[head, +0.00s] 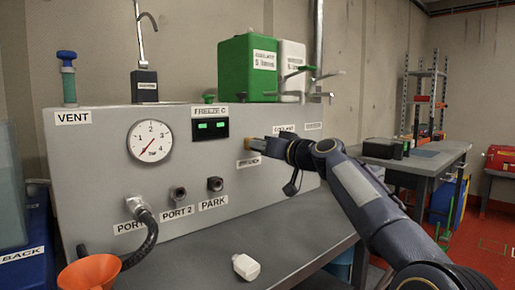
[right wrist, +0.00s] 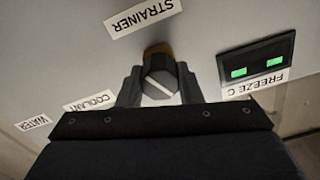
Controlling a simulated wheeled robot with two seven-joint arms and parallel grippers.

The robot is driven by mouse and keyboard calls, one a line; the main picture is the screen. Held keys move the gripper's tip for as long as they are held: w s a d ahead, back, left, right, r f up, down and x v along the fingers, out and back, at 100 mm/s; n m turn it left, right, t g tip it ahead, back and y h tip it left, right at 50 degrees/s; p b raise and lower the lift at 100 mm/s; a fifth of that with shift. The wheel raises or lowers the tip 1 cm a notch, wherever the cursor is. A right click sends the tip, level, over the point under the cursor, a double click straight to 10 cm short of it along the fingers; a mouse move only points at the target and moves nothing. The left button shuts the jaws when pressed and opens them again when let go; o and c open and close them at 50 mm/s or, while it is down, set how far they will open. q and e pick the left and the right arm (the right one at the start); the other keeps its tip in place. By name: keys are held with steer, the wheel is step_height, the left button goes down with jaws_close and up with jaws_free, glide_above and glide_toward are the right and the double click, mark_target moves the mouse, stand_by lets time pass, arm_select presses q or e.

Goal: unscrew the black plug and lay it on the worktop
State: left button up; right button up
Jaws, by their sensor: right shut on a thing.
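The black plug (right wrist: 160,77) shows in the right wrist view as a dark round cap with a white line across its face. It sits at the grey panel, with a brass-coloured ring behind it, beside the STRAINER label (right wrist: 144,14). My right gripper (right wrist: 160,88) is shut on it, one finger on each side. In the head view my right gripper (head: 256,145) reaches the panel from the right and hides most of the plug. The worktop (head: 285,235) below the panel is dark grey. My left gripper is not in view.
A white bottle (head: 246,266) lies on the worktop. An orange funnel (head: 90,272) and a black hose (head: 148,235) are at the left. The worktop right of the bottle is clear.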

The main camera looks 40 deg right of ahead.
steer(key=n+b, duration=0.2)
steer(key=n, duration=0.1)
steer(key=shift+f+n, duration=0.1)
steer(key=shift+n, duration=0.2)
steer(key=shift+n+b, duration=0.5)
steer(key=shift+n, duration=0.2)
steer(key=o, duration=1.3)
steer(key=shift+c, duration=0.2)
steer(key=s+b, duration=0.3)
steer(key=s, duration=0.2)
steer(key=shift+d, duration=0.2)
